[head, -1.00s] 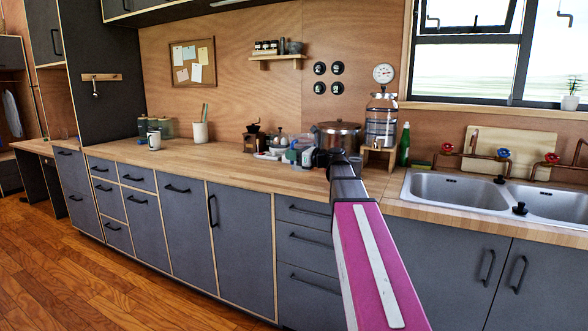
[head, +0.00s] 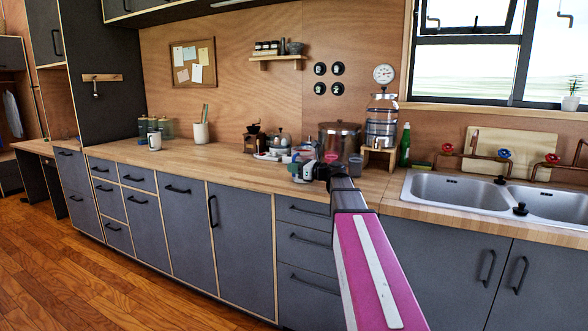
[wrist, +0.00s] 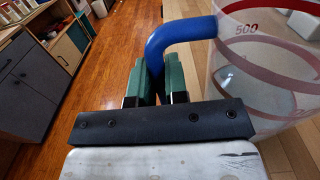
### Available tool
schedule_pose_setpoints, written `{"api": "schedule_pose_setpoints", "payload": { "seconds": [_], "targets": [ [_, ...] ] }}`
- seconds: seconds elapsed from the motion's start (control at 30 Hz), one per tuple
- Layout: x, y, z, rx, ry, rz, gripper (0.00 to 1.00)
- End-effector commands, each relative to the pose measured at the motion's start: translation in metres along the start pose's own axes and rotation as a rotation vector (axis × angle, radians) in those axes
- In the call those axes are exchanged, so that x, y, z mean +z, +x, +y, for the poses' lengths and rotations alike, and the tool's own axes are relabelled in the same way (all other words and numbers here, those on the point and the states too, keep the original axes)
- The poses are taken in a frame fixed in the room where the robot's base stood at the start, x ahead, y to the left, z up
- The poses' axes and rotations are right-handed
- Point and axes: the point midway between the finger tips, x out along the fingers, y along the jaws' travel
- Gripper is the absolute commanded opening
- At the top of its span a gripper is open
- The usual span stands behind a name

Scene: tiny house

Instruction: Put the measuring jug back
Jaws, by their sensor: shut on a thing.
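The measuring jug (wrist: 252,62) is clear, with red bands, a red 500 mark and a blue handle. In the wrist view, my gripper (wrist: 153,82) has its green fingers closed around this handle, and the jug's body is at the right, cut off by the frame. In the head view, my gripper (head: 320,168) is at the front part of the wooden counter, with the jug small and partly hidden beside it. I cannot tell whether the jug's bottom touches the counter.
Behind my gripper on the wooden counter (head: 240,174) stand a large pot (head: 338,138), a glass dispenser (head: 381,128) and a coffee grinder (head: 254,138). A white mug (head: 154,141) stands further left. The sink (head: 455,190) is at right. Counter left of the grinder is mostly clear.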

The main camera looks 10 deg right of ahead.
Motion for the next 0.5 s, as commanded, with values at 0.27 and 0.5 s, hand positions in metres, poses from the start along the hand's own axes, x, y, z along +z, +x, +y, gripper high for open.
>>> {"api": "schedule_pose_setpoints", "payload": {
  "seconds": [0.27, 0.5],
  "targets": [
    [-0.0022, 0.0001, 0.0, 0.0, 0.0, 0.0, 0.4],
    [-0.0008, 0.0, 0.0, 0.0, 0.0, 0.0, 0.4]
  ]
}}
